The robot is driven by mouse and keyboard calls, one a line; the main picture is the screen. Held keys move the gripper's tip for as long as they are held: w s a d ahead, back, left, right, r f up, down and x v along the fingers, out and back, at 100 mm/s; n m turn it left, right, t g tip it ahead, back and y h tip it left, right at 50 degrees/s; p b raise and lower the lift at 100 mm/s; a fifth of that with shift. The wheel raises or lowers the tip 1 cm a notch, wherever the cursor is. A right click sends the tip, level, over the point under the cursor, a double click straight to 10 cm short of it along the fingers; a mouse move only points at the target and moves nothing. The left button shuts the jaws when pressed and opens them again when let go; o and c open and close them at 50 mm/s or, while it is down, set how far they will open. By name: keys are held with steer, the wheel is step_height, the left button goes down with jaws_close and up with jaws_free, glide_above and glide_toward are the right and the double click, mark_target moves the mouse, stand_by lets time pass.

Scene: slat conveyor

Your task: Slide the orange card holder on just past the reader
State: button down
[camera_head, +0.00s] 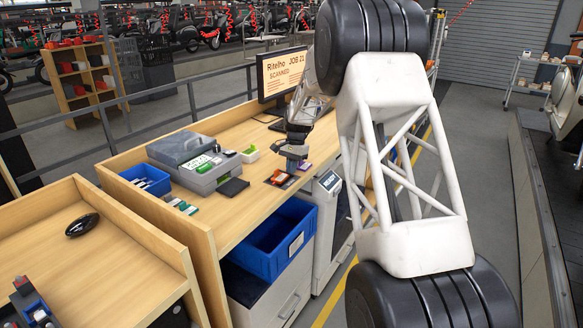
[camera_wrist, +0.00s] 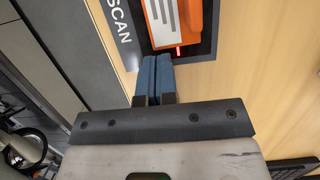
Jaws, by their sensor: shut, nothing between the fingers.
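The orange card holder (camera_head: 281,179) lies on the dark reader pad on the wooden bench. In the wrist view the orange card holder (camera_wrist: 196,20) shows at the top, with a white lined label on it. The reader (camera_wrist: 124,28) is dark with the word SCAN, and a small red light shows beside the holder. My gripper (camera_wrist: 158,58) is shut and empty, its blue fingertips right at the holder's near edge; I cannot tell if they touch. The holder's far end is cut off in the wrist view.
A monitor (camera_head: 283,74) reads "Ritelho JOB 21 SCANNED". A grey case (camera_head: 181,148), a blue tray (camera_head: 146,180), a black pad (camera_head: 232,187), a green box (camera_head: 250,154) and several small cards (camera_head: 180,205) stand left of the reader. A blue bin (camera_head: 262,262) sits below the bench's front edge.

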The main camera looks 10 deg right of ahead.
mark_target(274, 188)
steer(key=shift+s+a, duration=3.65)
steer(key=shift+s, duration=0.05)
steer(key=shift+r, duration=0.15)
steer(key=v, duration=0.9)
steer(key=shift+r, duration=0.4)
steer(key=shift+r, duration=0.1)
